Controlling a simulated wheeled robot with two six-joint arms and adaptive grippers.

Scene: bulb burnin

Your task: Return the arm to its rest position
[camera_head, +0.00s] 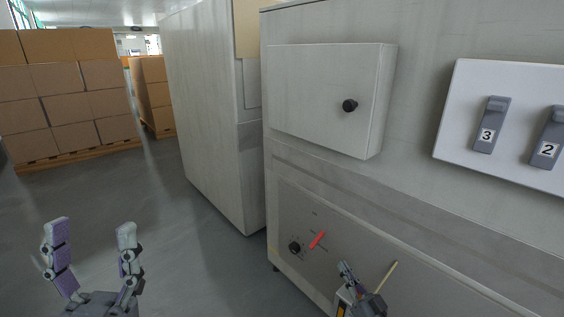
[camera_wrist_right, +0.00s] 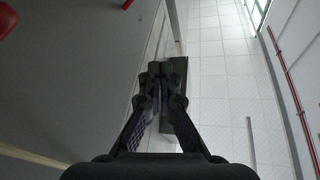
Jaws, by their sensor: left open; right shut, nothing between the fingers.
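My left gripper (camera_head: 90,242) is open and empty at the lower left of the head view, above the grey floor. My right gripper (camera_head: 345,270) is at the bottom centre of the head view, in front of the lower panel of the cabinet. It is shut with nothing in it. In the right wrist view its fingers (camera_wrist_right: 160,72) are together, with the panel surface on the left and the tiled ceiling on the right. I cannot tell how far its tips are from the panel.
The cabinet carries a closed box with a black knob (camera_head: 350,105) and a white plate (camera_head: 462,130) with switches marked 3 and 2. Its lower panel has a red handle (camera_head: 318,240) and a black dial (camera_head: 294,247). Stacked cartons (camera_head: 65,95) stand far left. Floor (camera_head: 160,215) is clear.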

